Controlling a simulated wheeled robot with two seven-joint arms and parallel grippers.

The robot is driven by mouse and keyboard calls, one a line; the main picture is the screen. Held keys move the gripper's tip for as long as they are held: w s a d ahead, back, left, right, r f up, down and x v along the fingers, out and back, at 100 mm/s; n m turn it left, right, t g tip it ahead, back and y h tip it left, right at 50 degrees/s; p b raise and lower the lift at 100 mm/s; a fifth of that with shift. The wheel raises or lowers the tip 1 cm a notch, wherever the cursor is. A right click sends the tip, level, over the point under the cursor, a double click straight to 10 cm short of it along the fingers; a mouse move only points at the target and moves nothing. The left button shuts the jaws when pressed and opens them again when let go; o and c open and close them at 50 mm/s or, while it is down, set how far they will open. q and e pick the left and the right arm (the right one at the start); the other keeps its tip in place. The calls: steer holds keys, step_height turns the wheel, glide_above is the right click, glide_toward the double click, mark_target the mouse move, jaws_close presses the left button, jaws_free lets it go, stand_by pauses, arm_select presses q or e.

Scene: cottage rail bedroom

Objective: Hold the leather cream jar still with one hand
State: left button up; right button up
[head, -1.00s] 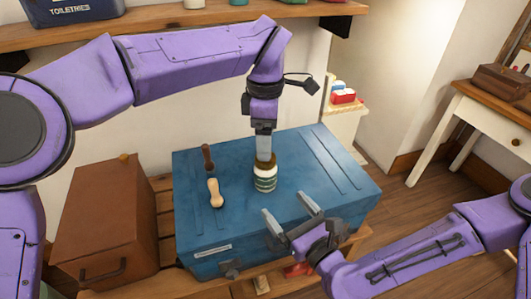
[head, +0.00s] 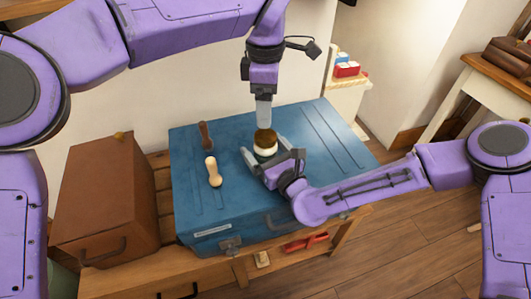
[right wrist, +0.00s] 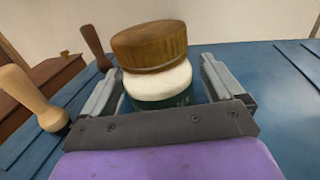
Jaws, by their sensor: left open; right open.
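The leather cream jar (head: 265,147) stands upright on the blue trunk (head: 215,209). It has a wooden lid, a white neck and a dark green body, and it also shows in the right wrist view (right wrist: 158,85). My right gripper (head: 272,156) is open, low over the trunk, with one finger on each side of the jar. In the right wrist view a gap shows beside the jar on the right. My left gripper (head: 263,115) points down just above the lid and is open. Whether it touches the lid I cannot tell.
A pale wooden-handled tool (head: 213,171) and a dark-handled one (head: 205,136) stand on the trunk left of the jar. A brown box (head: 105,215) is at the left on a slatted wooden bench. The trunk's right part is clear.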

mark_target(266, 135)
steer(key=shift+c, duration=0.2)
jaws_close()
arm_select(q)
steer(key=m, duration=1.3)
steer(key=shift+f+m, duration=0.25)
steer(key=shift+m, duration=0.05)
step_height(266, 135, down, 8)
steer(key=shift+r, duration=0.2)
